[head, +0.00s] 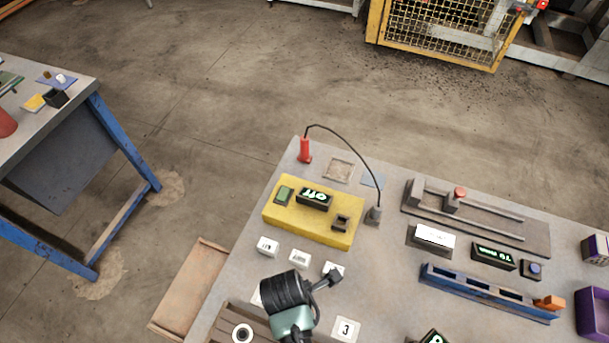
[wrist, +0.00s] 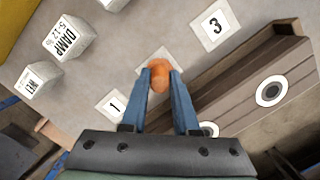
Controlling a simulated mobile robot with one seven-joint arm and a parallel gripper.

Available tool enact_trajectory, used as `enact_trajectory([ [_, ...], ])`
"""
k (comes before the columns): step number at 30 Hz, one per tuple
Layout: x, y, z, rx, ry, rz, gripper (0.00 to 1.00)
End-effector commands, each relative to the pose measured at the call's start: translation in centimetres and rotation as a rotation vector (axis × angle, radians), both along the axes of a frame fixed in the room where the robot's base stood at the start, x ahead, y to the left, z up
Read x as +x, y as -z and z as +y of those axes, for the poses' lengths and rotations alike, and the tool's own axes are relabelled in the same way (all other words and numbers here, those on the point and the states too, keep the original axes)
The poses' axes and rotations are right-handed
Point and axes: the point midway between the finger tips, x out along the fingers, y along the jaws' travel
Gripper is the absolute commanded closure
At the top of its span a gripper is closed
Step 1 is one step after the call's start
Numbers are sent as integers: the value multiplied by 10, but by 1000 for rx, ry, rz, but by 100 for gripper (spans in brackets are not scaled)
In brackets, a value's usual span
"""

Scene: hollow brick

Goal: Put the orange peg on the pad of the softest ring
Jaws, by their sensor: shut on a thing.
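My gripper (wrist: 160,72) has its blue fingers shut on the orange peg (wrist: 159,78) in the wrist view. The peg is over a pale pad (wrist: 178,60) between pad 1 (wrist: 114,106) and pad 3 (wrist: 214,24); any number on it is hidden, and I cannot tell whether the peg touches it. Pad 3 also shows in the head view (head: 345,329), where my arm hides the peg. A brown grooved block bears pale rings with dark centres, one clear (wrist: 271,91) and one partly hidden by my gripper (wrist: 208,129). Their softness cannot be seen.
White labelled blocks (wrist: 70,38) stand left of the pads, one marked DAMP. A yellow unit (head: 305,218) reading "off" and a red cabled probe (head: 305,151) are farther back. A grey slide fixture (head: 490,222) and a blue rail (head: 480,292) stand right.

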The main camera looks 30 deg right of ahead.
Motion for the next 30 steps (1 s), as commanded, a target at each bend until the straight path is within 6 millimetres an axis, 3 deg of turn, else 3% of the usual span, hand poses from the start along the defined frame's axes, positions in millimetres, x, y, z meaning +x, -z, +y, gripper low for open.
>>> enact_trajectory([
  [4,0,3,0,0,0,1,100],
  [5,0,4,0,0,0,1,70],
  [10,0,3,0,0,0,1,41],
  [22,1,-6,1,0,0,-1,41],
  [30,2,-57,8,-2,-2,-5,41],
])
